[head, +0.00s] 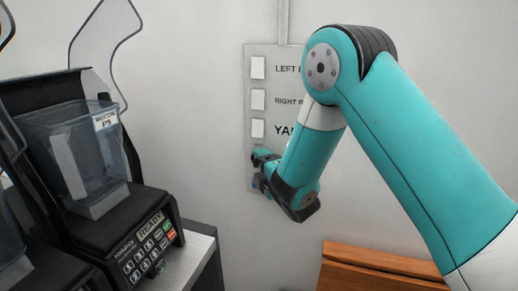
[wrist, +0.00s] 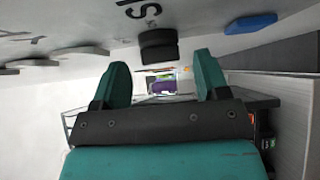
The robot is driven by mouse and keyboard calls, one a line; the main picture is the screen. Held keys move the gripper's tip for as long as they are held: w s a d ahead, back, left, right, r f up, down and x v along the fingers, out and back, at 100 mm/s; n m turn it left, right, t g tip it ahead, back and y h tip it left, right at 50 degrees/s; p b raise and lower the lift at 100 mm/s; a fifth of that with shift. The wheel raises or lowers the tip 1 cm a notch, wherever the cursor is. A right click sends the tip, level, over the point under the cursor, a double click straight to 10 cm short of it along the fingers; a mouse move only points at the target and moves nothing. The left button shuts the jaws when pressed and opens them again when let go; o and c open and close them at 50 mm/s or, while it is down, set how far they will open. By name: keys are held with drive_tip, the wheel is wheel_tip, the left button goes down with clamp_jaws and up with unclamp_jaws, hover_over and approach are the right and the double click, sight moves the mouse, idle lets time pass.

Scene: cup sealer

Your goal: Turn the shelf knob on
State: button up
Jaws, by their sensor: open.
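A light panel (head: 285,56) on the wall holds white switches in a column, with labels starting LEFT, RIGHT and YA. My gripper (head: 260,170) is at the panel's lower part and hides what lies there. In the wrist view, my gripper (wrist: 162,80) is open, its two teal fingers apart with nothing between them. A dark, block-like knob (wrist: 158,45) sticks out from the wall surface just beyond the fingers, roughly in line with the gap. Partly cut-off lettering with an S is beside it; I cannot read the full label. Contact is not visible.
In the wrist view, several grey pieces (wrist: 60,52) stick out at the left and a blue piece (wrist: 252,24) is at the right. In the head view, a black blender machine (head: 110,235) stands left and a wooden piece (head: 380,270) lies low right. Bare wall lies between.

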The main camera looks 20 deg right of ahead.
drive_tip(key=shift+w+a+r+p, duration=0.1)
drive_tip(key=shift+w+r+p, duration=0.1)
drive_tip(key=shift+w+p, duration=0.45)
drive_tip(key=shift+w+f+p, duration=0.2)
drive_tip(key=shift+w+p, duration=0.05)
drive_tip(key=shift+p, duration=0.05)
drive_tip(key=c, duration=0.9)
drive_tip(key=shift+f+b, duration=0.2)
drive_tip(key=shift+b, duration=0.5)
